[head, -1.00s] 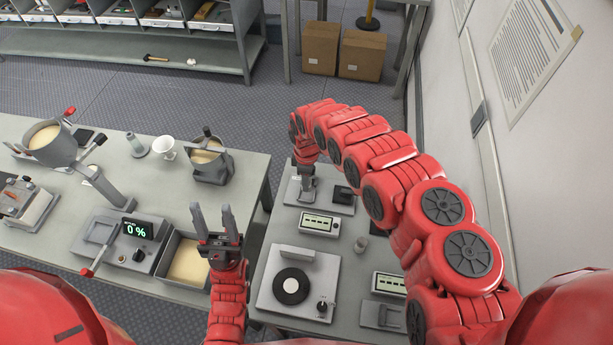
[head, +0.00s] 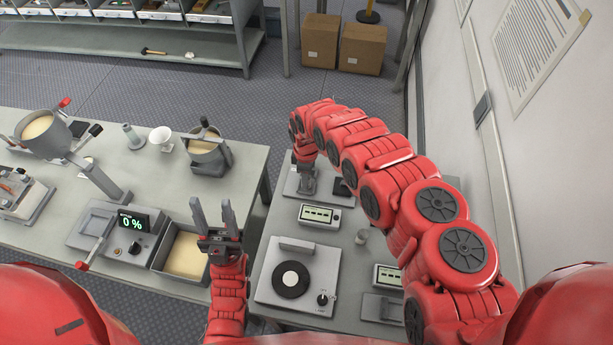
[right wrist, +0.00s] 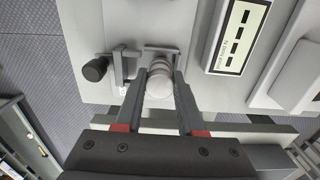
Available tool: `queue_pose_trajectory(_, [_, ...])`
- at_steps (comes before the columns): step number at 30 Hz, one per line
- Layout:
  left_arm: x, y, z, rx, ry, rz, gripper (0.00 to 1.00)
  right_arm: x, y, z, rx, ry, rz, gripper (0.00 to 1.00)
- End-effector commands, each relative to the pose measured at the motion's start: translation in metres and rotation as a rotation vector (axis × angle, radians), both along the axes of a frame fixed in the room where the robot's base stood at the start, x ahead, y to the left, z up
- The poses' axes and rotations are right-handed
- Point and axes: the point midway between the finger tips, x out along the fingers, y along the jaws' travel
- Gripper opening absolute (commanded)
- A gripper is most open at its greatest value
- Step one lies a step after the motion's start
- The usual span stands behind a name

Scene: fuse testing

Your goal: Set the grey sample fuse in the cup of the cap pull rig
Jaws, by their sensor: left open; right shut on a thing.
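My right gripper (head: 307,180) is at the far end of the right-hand bench, low over a light grey plate with a small rig (head: 319,190). In the right wrist view the right gripper (right wrist: 160,88) is shut on a short, pale grey cylinder, the sample fuse (right wrist: 158,84), seen end-on. The rig (right wrist: 122,66) shows there too, with a bracket and a black knob close beside the fuse. The cup is hidden beneath the fuse and fingers, so I cannot tell whether the fuse sits in it.
A meter (head: 319,216) stands just nearer than the rig, and also shows in the right wrist view (right wrist: 238,36). A turntable-like device (head: 298,278) is nearer on that bench. The left bench holds a 0 % display unit (head: 128,230), an open tray (head: 184,256) and pots.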

Motion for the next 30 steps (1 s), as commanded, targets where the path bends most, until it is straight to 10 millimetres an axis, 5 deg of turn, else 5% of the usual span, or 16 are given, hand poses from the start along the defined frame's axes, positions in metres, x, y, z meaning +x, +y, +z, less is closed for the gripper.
queue_pose_trajectory(15, [0.0000,0.0000,-0.0100,0.000,0.000,0.000,0.50,0.0001,0.0000,-0.0114,0.000,0.000,0.000,0.00])
queue_pose_trajectory(16, [0.0000,0.0000,-0.0096,0.000,0.000,0.000,0.50,0.0002,0.0000,-0.0112,0.000,0.000,0.000,0.40])
queue_pose_trajectory(21, [0.0000,0.0000,-0.0089,0.000,0.000,0.000,0.50,0.0001,0.0000,-0.0104,0.000,0.000,0.000,0.70])
queue_pose_trajectory(30, [0.0000,-0.0001,-0.0091,0.000,0.000,0.000,0.50,0.0002,-0.0001,-0.0102,0.000,0.000,0.000,0.73])
